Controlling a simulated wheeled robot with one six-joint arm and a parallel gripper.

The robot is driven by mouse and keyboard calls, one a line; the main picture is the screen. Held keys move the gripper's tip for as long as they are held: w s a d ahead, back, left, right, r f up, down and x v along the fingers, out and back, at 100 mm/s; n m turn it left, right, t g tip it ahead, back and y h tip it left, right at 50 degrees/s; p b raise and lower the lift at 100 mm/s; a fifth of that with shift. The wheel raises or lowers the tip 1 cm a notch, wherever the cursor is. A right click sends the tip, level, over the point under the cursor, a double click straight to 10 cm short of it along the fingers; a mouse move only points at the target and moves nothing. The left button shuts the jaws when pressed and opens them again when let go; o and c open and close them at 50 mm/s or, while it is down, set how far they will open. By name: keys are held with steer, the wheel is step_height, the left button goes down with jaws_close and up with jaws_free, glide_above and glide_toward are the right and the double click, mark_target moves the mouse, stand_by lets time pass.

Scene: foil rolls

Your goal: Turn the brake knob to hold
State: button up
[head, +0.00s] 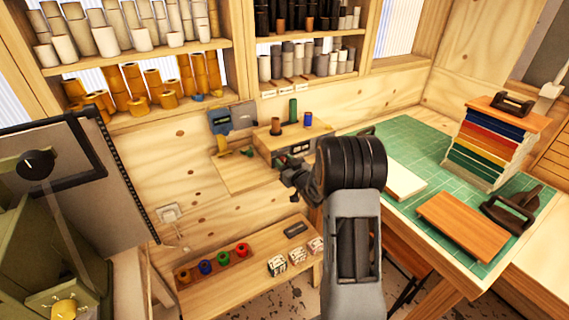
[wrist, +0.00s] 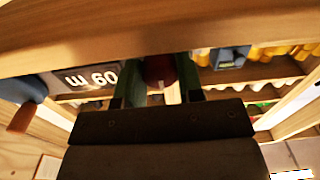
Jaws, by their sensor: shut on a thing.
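A dark red knob (wrist: 160,70) shows in the wrist view between the two green-padded fingers of my gripper (wrist: 155,80). My gripper is shut on it. Any mark or setting around the knob is hidden by the fingers and the overhanging wood. A dark display (wrist: 90,80) reading "60 m" upside down sits to the left of the knob in the wrist view. In the head view my gripper (head: 284,165) is at the front of a small wooden box (head: 268,143); the knob itself is mostly covered there.
Spools stand on the box, including a green one (head: 293,110). A green cutting mat (head: 410,145) with a stack of coloured sheets (head: 490,150) lies at right. A low bench (head: 250,270) carries coloured rolls. Shelves (head: 150,52) of rolls are behind. A machine with a black knob (head: 37,165) stands left.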

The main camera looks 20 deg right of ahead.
steer(key=shift+c, duration=1.4)
steer(key=shift+f, duration=0.1)
steer(key=shift+m+b, duration=0.85)
steer(key=shift+m, duration=0.25)
steer(key=shift+m+b, duration=0.65)
steer(key=shift+m, duration=1.15)
steer(key=o, duration=0.9)
